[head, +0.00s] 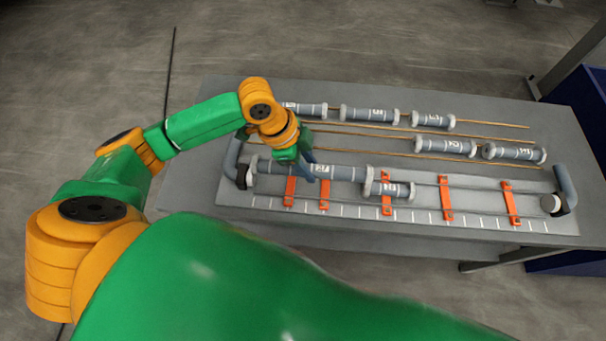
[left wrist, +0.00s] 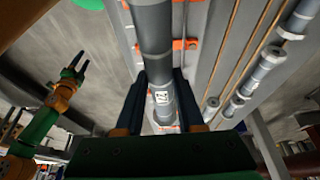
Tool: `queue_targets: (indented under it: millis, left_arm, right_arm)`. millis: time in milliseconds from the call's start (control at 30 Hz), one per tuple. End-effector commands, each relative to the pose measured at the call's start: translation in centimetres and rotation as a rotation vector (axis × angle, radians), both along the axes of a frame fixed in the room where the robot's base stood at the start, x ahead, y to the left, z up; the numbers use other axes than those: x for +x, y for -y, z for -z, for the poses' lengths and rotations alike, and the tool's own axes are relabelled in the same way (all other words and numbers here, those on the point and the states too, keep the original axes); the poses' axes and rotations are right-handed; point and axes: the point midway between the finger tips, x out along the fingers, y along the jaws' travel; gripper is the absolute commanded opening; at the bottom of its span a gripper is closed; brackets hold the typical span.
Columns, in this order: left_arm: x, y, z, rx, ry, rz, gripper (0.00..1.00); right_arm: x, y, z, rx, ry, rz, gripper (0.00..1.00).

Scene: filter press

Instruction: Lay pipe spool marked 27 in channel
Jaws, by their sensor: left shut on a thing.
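My left gripper (head: 311,168) is shut on a long grey spool (head: 345,173) with pale flanges and a white label. The left wrist view shows its fingers (left wrist: 161,98) on both sides of the spool (left wrist: 153,25); the label is too small to read surely as 27. The spool is level, over the left part of the channel (head: 470,212), beside the left elbow; I cannot tell whether it rests on the supports. A shorter labelled spool (head: 392,190) lies just right of it. My right gripper (left wrist: 76,64) shows in the left wrist view, fingers apart and empty.
Several labelled spools (head: 370,115) lie on wooden rails (head: 400,133) at the back. Orange brackets (head: 446,200) cross the channel. A grey elbow pipe (head: 566,186) stands at its right end, with bare channel between it and the short spool.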

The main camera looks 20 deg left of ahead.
Motion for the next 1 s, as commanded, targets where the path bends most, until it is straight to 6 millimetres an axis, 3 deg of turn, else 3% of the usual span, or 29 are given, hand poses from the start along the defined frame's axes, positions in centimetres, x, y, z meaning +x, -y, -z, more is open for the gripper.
queue_targets:
  millis: [267, 467, 767, 1000]
  left_arm:
    - [0.3, -0.1, 1.4, -0.002, 0.002, 0.001, 0.0]
    - [0.3, -0.1, 3.4, -0.001, 0.002, 0.001, 0.0]
    - [0.3, -0.2, 6.3, 0.0, 0.002, 0.0, 0.0]
    - [0.3, -0.1, 8.1, -0.002, 0.0, 0.0, 0.0]
  right_arm:
    - [0.4, 0.2, 1.6, -0.003, 0.007, -0.001, 0.5]
    - [0.7, -0.8, 3.9, 0.013, 0.012, 0.004, 0.5]
    - [0.5, -0.7, 7.2, 0.01, 0.009, 0.002, 0.5]
    - [0.5, -0.5, 8.0, 0.007, 0.008, 0.001, 0.5]
